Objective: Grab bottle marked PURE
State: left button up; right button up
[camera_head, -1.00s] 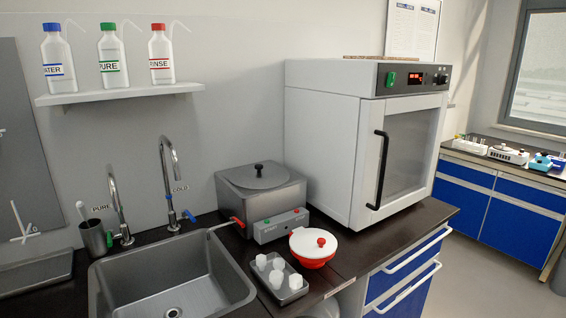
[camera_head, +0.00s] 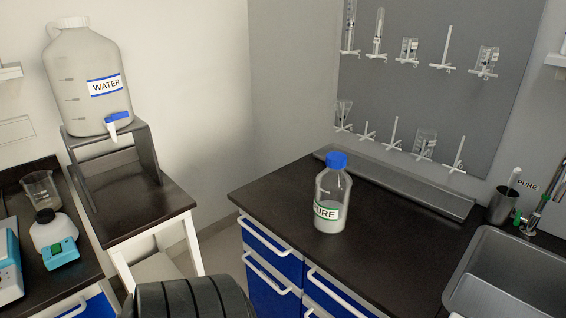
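A clear glass bottle (camera_head: 331,195) with a blue screw cap and a green-edged white label reading PURE stands upright on the dark counter (camera_head: 275,190). Neither of my grippers is in view, and nothing touches the bottle.
A large WATER jug (camera_head: 88,85) stands on a raised stand (camera_head: 150,150) at the left. A glassware drying rack (camera_head: 430,90) hangs behind the counter. A sink (camera_head: 510,275) and a dark cup (camera_head: 502,206) are at the right. The counter around the bottle is clear.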

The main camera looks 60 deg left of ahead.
aim_at(333, 189)
jog(key=k+u, duration=0.1)
jog(key=u, duration=1.5)
